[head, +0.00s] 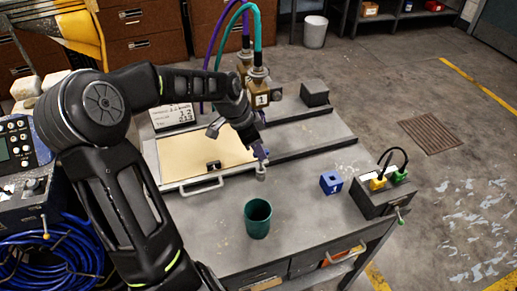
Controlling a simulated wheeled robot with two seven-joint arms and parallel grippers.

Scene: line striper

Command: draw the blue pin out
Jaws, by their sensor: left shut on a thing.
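My left gripper (260,153) reaches down over the front right corner of the framed panel on the bench. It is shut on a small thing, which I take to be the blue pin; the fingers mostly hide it. A short grey cylindrical piece (261,173) shows right below the fingertips. I cannot tell whether the pin still sits in it. A blue block (331,182) with a dark hole in its top stands apart to the right. My right gripper is not in view.
A green cup (257,218) stands at the bench's front. A grey box (383,194) with yellow and green plugs is at the right edge. Behind are a dark block (314,93), a rail and hoses.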

